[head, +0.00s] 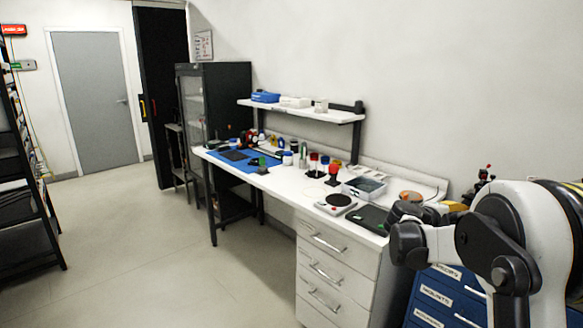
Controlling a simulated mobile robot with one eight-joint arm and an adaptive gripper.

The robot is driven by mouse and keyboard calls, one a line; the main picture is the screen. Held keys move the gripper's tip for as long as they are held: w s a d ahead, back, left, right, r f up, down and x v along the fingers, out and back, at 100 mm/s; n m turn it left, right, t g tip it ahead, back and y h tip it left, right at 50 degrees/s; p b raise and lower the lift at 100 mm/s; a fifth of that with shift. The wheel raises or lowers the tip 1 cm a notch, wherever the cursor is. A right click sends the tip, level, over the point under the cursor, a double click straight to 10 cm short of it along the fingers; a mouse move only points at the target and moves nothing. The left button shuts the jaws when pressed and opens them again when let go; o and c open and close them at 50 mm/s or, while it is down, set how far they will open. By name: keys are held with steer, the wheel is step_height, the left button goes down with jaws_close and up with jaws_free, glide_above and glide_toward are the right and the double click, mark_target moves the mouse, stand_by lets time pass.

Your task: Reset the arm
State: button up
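My white and black arm fills the lower right of the head view, folded, in front of the bench's right end. Its dark joints and white links show, but I cannot make out gripper fingers there, so whether it holds anything is not shown. The white workbench (284,187) runs along the wall behind and left of the arm.
A blue mat (231,164), a round-topped device (337,202) and a clear-lidded box (364,187) are on the bench. A blue labelled drawer cabinet (437,291) stands below my arm. A dark rack (27,215) is far left. The floor between is clear.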

steer(key=s+a+m+t+y, duration=0.1)
steer(key=s+a+m+y, duration=0.3)
steer(key=s+a+y, duration=0.6)
steer(key=s+a, duration=1.4)
steer(key=s, duration=0.2)
steer(key=shift+f+m+t+y, duration=0.3)
steer(key=shift+f+m, duration=0.1)
steer(key=o, duration=0.3)
steer(key=s+a+f+y, duration=0.1)
steer(key=s+a, duration=0.1)
steer(key=s+a+f+m+y, duration=0.1)
steer(key=s+a, duration=0.2)
steer(key=s+a+f+y, duration=0.1)
steer(key=s+a, duration=0.1)
steer(key=shift+s+a+f+m, duration=0.25)
steer(key=shift+s+f+m, duration=0.05)
steer(key=shift+s+f, duration=0.1)
steer(key=o, duration=0.6)
steer(key=shift+s+a+f, duration=0.1)
steer(key=shift+s+a, duration=0.05)
steer(key=shift+a, duration=0.05)
steer(key=shift+c, duration=0.2)
steer(key=o, duration=0.5)
steer(key=shift+o, duration=0.2)
